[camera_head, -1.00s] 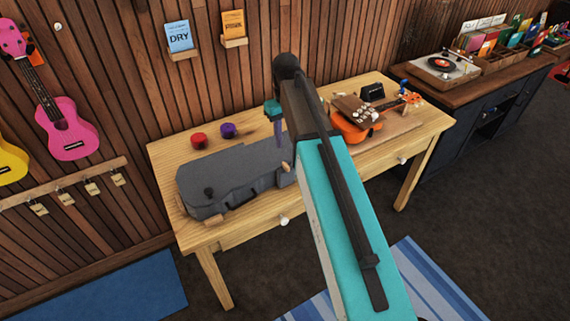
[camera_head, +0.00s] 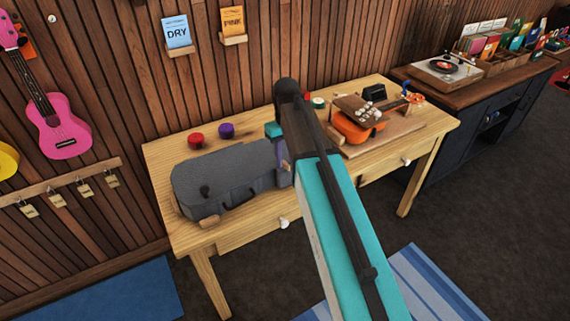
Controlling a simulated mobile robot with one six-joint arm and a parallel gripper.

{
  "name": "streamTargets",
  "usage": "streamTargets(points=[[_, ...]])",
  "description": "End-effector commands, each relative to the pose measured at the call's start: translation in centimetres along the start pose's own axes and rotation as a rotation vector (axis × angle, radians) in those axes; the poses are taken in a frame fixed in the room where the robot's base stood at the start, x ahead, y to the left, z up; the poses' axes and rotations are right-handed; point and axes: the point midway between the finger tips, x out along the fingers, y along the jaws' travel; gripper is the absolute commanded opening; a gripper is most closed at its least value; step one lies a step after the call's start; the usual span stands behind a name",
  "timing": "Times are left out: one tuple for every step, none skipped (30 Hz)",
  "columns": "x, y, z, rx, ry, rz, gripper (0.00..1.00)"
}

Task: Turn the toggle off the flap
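A grey ukulele case (camera_head: 225,170) lies on the wooden table, with a dark handle on its front side. I cannot make out a separate flap. My gripper (camera_head: 284,178) points down at the right end of the case, close to it or touching. My own arm covers much of the gripper and that end of the case. The fingers are too small and dark to show whether they are open.
A red tin (camera_head: 196,140) and a purple tin (camera_head: 226,130) stand behind the case. An orange ukulele (camera_head: 357,127) lies on a board (camera_head: 400,137) at the table's right. The wooden table (camera_head: 160,152) has bare room at its back left.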

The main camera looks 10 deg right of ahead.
Motion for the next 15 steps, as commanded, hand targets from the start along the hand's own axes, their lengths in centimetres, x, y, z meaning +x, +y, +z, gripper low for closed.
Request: streamTargets(points=[[0.66, 0.0, 0.01, 0.0, 0.0, 0.0, 0.33], [0.83, -0.01, 0.02, 0.0, 0.0, 0.0, 0.33], [1.01, -0.01, 0.02, 0.0, 0.0, 0.0, 0.33], [1.13, -0.01, 0.02, 0.0, 0.0, 0.0, 0.33], [1.22, -0.01, 0.02, 0.0, 0.0, 0.0, 0.33], [1.31, -0.01, 0.02, 0.0, 0.0, 0.0, 0.33], [1.36, 0.0, 0.02, 0.0, 0.0, 0.0, 0.33], [1.39, -0.01, 0.02, 0.0, 0.0, 0.0, 0.33], [1.42, -0.01, 0.02, 0.0, 0.0, 0.0, 0.33], [1.42, -0.01, 0.01, 0.0, 0.0, 0.0, 0.33], [1.41, -0.01, 0.01, 0.0, 0.0, 0.0, 0.33], [1.41, -0.01, 0.01, 0.0, 0.0, 0.0, 0.33], [1.39, -0.01, 0.01, 0.0, 0.0, 0.0, 0.33], [1.39, -0.01, 0.01, 0.0, 0.0, 0.0, 0.33], [1.38, -0.01, 0.01, 0.0, 0.0, 0.0, 0.33]])
